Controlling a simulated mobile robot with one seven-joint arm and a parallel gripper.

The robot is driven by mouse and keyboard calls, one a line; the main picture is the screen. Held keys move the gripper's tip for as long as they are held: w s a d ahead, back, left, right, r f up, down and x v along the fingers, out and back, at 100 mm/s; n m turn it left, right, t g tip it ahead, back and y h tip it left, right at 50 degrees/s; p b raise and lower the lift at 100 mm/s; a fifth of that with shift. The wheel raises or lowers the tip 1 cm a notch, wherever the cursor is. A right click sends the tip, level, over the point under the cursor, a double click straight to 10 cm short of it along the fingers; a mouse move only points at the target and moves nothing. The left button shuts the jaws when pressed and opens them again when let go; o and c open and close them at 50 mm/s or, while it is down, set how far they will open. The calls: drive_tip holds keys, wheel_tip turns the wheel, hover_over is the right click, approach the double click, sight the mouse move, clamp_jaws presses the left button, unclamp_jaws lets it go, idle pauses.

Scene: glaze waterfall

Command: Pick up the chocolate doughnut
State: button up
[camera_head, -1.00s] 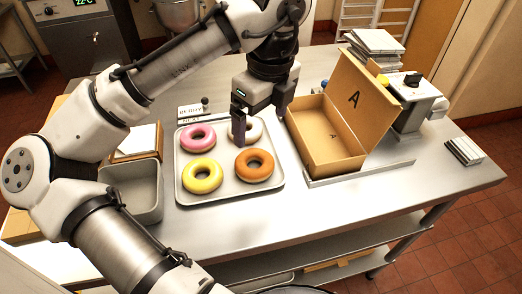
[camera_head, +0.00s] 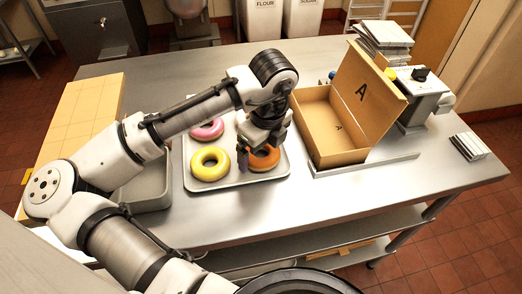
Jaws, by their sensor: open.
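The brown doughnut (camera_head: 268,161), the only chocolate-coloured one, lies at the front right of the metal tray (camera_head: 222,186). My gripper (camera_head: 262,152) is open and points down at it from above. One dark finger is at the doughnut's left side; the other is at its back right. The gripper covers the doughnut's left and rear parts. I cannot tell whether the fingers touch it.
A yellow doughnut (camera_head: 210,165) lies left of the brown one, a pink doughnut (camera_head: 208,133) behind. My arm hides the tray's back right. An open cardboard box (camera_head: 338,158) marked A stands right. A grey bin (camera_head: 147,190) is left. The table's front is clear.

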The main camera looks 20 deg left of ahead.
drive_tip(key=shift+f, duration=0.3)
drive_tip(key=c, duration=0.8)
drive_tip(key=shift+c, duration=0.2)
drive_tip(key=shift+r, duration=0.15)
wheel_tip(320, 180, up, 28)
drive_tip(key=p, duration=0.6)
drive_tip(key=shift+p, duration=0.4)
